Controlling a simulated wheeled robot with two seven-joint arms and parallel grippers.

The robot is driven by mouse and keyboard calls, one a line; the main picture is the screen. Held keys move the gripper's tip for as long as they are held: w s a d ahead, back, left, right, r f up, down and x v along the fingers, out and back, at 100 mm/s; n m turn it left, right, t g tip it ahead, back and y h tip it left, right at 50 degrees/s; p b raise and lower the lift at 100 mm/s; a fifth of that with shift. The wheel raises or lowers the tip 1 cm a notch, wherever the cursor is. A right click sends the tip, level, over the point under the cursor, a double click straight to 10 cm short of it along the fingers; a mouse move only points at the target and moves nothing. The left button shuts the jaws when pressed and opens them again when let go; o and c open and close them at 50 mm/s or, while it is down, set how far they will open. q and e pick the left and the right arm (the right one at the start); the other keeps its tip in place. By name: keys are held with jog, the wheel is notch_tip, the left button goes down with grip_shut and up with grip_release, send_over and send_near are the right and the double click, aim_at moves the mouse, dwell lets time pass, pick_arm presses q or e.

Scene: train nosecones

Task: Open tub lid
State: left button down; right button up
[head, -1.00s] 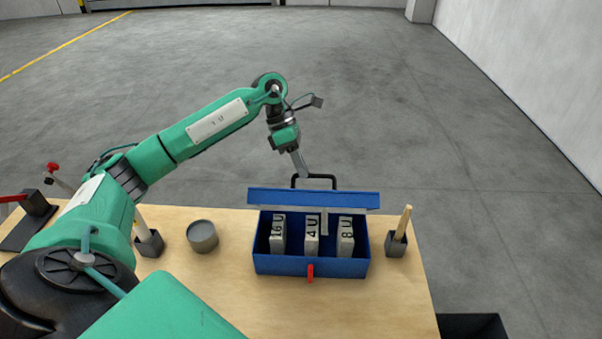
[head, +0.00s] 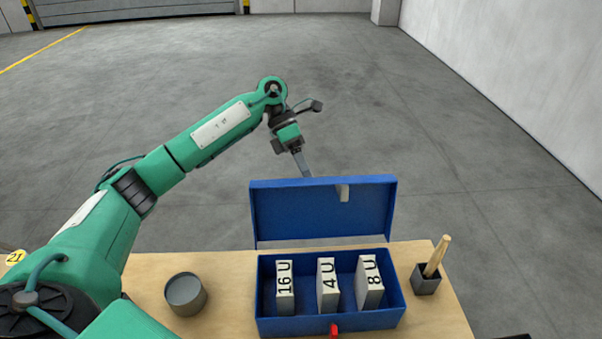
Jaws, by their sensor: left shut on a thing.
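The blue tub (head: 330,325) sits on the wooden table with its lid (head: 322,212) raised, standing nearly upright along the back edge. Inside stand three pale blocks: one marked 16 U (head: 285,288), one marked 4 U (head: 329,287) and one marked 8 U (head: 370,284). A red latch (head: 334,330) shows at the tub's front. My left gripper (head: 305,172) is at the lid's top edge, from behind, shut on the lid's black handle. The handle and fingertips are hidden behind the lid. My right gripper is not in view.
A grey round container (head: 186,294) stands left of the tub. A dark holder (head: 426,280) with a wooden-handled tool (head: 437,257) stands to the right, near the table's right edge. Beyond the wooden table (head: 230,275) is open grey floor.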

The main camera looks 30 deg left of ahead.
pick_arm(q)
jog(key=shift+a+f+g+b, duration=0.15)
jog(key=shift+f+g+b, duration=0.25)
jog(key=shift+f, duration=0.4)
jog(key=c, duration=1.5)
grip_release()
jog(key=shift+w, duration=0.15)
jog(key=shift+c, duration=0.2)
jog(key=shift+o, duration=0.3)
jog(key=shift+w+a+f, duration=0.1)
jog(key=shift+w, duration=0.1)
jog(key=shift+r+h, duration=0.3)
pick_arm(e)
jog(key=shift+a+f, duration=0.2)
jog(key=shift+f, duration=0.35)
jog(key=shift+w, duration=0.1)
